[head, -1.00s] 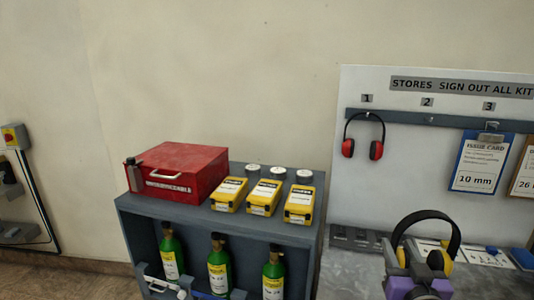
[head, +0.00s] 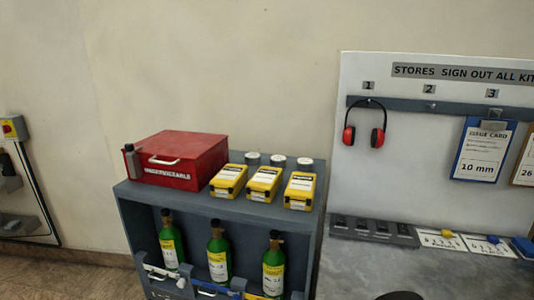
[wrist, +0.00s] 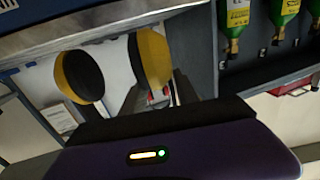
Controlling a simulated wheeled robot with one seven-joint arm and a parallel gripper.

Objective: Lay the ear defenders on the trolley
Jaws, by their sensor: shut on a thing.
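The yellow and black ear defenders show in the wrist view as two cups, one at the left (wrist: 80,76) and one near the middle. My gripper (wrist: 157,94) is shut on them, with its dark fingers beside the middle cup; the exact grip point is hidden. In the head view only a dark curved piece, apparently their headband (head: 400,296), shows at the bottom edge, and my gripper is out of that view. A second, red pair (head: 365,125) hangs on hook 1 of the board. I cannot tell which piece of furniture is the trolley.
A grey shelf unit (head: 310,222) holds green cylinders (head: 219,258), with a red box (head: 178,160) and yellow cases (head: 264,184) on top. The grey bench (head: 350,265) under the board has a slotted strip and cards along its back; its visible front part is clear.

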